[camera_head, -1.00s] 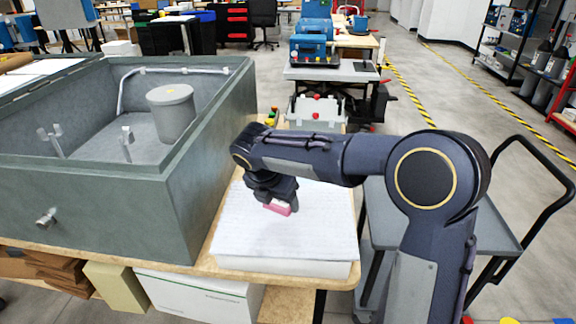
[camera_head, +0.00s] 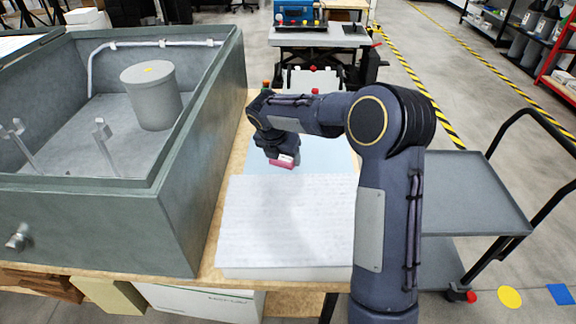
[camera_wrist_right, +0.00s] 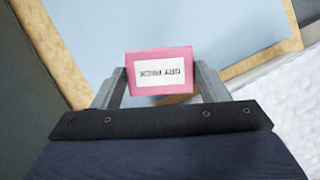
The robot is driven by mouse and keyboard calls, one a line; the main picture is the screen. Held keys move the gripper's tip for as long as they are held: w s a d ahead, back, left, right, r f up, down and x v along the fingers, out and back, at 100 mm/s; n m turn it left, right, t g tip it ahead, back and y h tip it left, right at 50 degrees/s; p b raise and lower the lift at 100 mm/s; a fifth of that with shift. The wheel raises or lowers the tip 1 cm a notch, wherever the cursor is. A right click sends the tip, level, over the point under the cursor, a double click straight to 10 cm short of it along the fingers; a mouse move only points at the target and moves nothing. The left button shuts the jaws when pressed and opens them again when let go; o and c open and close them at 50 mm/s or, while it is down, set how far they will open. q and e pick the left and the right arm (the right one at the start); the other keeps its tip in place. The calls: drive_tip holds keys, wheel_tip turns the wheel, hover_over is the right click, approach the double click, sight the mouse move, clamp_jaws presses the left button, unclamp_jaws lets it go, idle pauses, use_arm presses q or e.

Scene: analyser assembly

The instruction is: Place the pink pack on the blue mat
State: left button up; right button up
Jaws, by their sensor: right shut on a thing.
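The pink pack (camera_head: 281,161) has a white label and is held in my right gripper (camera_head: 279,157). In the right wrist view the pack (camera_wrist_right: 160,71) sits between the two fingers (camera_wrist_right: 160,82), label facing the camera. The blue mat (camera_head: 327,161) is a pale blue sheet on the table beyond the white paper stack. It fills the middle of the right wrist view (camera_wrist_right: 200,28), behind the pack. The pack appears over the mat's left part; whether it touches the mat I cannot tell. My left gripper is not in view.
A grey open-topped box (camera_head: 185,215) with a grey canister (camera_head: 152,97) stands on the left, its wall close to the mat. A white paper stack (camera_head: 287,222) lies in front of the mat. A grey cart (camera_head: 470,195) stands at the right.

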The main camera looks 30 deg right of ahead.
sight(288, 159)
drive_tip(key=d+f, duration=0.1)
drive_tip(key=w+f, duration=0.1)
drive_tip(key=d+f, duration=0.1)
drive_tip(key=shift+w+d+f, duration=0.3)
drive_tip(key=shift+d+f, duration=0.05)
wheel_tip(288, 159, down, 3)
drive_tip(key=shift+f, duration=0.1)
drive_tip(key=o, duration=1)
drive_tip(key=shift+c, duration=0.2)
